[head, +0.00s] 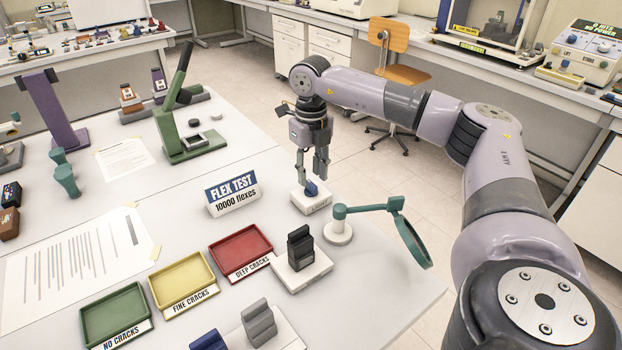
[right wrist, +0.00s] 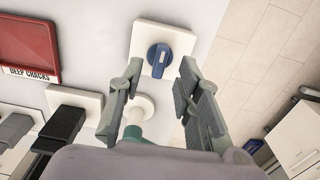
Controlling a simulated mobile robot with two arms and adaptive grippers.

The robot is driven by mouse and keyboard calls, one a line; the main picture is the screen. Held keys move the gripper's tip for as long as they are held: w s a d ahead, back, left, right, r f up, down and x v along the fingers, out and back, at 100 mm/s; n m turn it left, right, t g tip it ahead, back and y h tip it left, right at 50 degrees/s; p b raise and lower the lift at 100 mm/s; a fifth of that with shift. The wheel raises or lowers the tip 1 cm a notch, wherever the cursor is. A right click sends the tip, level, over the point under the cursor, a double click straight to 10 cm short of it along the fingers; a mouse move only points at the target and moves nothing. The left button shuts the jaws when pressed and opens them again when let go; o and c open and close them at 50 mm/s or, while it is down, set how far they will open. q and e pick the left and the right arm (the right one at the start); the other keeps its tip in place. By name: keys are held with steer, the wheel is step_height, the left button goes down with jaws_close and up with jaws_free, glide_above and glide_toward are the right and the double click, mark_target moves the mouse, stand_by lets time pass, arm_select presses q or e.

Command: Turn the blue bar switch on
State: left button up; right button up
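The blue bar switch (head: 312,187) is a blue knob on a white square base (head: 318,208) near the table's far right edge. In the right wrist view, the blue knob (right wrist: 159,61) shows a raised bar with a pale mark, lying roughly up and down in the picture. My right gripper (head: 312,178) points down over the knob with its fingers spread. In the right wrist view, the fingertips of my right gripper (right wrist: 161,68) are on either side of the knob, with visible gaps. Contact is not visible. My left gripper is not in view.
A magnifier (head: 337,232) on a round white foot stands close in front of the switch. A black switch (head: 300,247) and a grey switch (head: 258,322) stand nearer. A FLEX TEST sign (head: 232,195) and a red tray (head: 241,253) lie to the left.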

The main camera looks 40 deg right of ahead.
mark_target(311, 188)
steer(key=shift+f, duration=1.5)
steer(key=shift+c, duration=0.2)
jaws_close()
